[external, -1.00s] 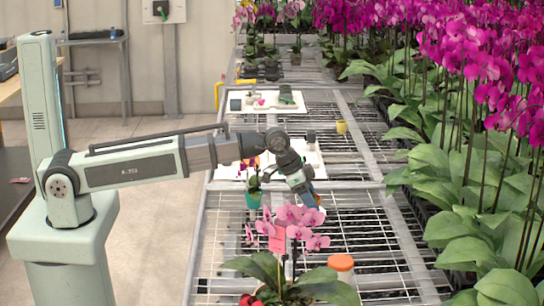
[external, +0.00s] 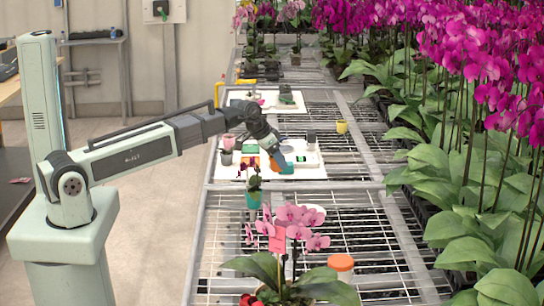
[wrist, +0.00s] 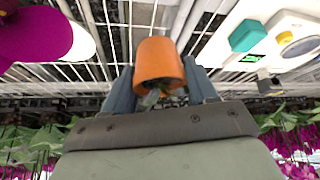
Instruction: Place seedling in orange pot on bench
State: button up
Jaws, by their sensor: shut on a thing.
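My gripper (wrist: 158,72) is shut on the orange pot (wrist: 157,58), with one finger on each side of it. A little greenery of the seedling (wrist: 152,97) shows at the pot's dark opening; most of the plant is hidden. In the external view my gripper (external: 278,160) is at the near part of a white tray, with a bit of the orange pot (external: 276,165) visible beside it. The bench (external: 345,235) is a grey wire-mesh top. I cannot tell whether the pot touches anything below.
The white tray (external: 314,172) holds small devices, including a teal block (wrist: 246,35). A teal pot (external: 253,200) with an orchid stands nearer. A pink orchid (external: 290,228) and an orange-lidded container (external: 341,265) are at the front. Mesh right of centre is clear; magenta orchids line the right.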

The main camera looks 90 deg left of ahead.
jog(key=s+a+n, duration=0.1)
jog(key=s+a, duration=0.5)
jog(key=a, duration=0.4)
jog(key=s+a+n+g+y, duration=0.1)
jog(key=s+a+n, duration=0.1)
jog(key=s+a, duration=0.4)
jog(key=s+a+n+y, duration=0.1)
jog(key=s+a, duration=0.6)
jog(key=a, duration=0.7)
jog(key=shift+a+n, duration=0.3)
jog(key=shift+n, duration=0.4)
jog(key=a, duration=0.6)
jog(key=shift+g+y, duration=0.3)
jog(key=shift+w+a+f, duration=0.1)
jog(key=shift+w+f, duration=0.05)
jog(key=shift+f, duration=2.25)
jog(key=shift+w+f, duration=0.15)
jog(key=shift+f, duration=2.2)
jog(key=shift+f, duration=0.1)
jog(key=o, duration=1.1)
jog(key=shift+c, duration=0.2)
